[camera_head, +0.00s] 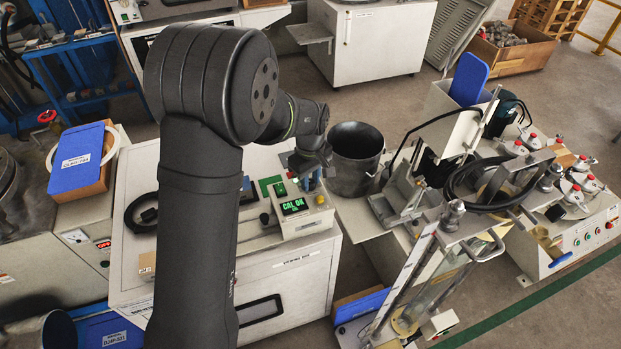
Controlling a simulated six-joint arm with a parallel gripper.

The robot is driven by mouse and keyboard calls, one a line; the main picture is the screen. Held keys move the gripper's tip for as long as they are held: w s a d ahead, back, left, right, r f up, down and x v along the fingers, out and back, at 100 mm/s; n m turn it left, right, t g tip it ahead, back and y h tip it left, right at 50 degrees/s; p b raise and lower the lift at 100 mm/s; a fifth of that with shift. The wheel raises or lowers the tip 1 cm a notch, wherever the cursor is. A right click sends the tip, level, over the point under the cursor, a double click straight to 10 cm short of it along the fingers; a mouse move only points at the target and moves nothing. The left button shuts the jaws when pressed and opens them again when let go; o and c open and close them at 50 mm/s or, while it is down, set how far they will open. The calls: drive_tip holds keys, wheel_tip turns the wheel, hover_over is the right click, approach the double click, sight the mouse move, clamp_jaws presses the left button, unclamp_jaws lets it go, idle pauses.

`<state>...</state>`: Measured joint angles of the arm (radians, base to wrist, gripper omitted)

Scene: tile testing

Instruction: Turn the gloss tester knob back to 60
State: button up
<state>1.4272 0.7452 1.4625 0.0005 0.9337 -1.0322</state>
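The gloss tester (304,226) is a small pale box on the white cabinet top, right of my arm. Its lit green display (293,206) reads "CAL OK", with a smaller second line I cannot read. A small dark round knob-like part (264,218) shows at its left side; I cannot tell whether this is the tester knob, and no setting is legible. My gripper (305,178) points down just above the back of the tester. Its fingers are small and dark, partly hidden by my wrist, so neither their opening nor any contact with the tester is clear.
A dark cylindrical pot (356,160) stands close right of my wrist. A metal test rig with black cables (482,185) fills the right side. A coiled black cable (140,214) lies on the cabinet left of my arm. A blue-topped box (78,160) sits further left.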

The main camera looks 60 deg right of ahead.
drive_tip(key=shift+m, duration=0.3)
drive_tip(key=m, duration=1.3)
drive_tip(key=shift+m, duration=2.2)
drive_tip(key=o, duration=1)
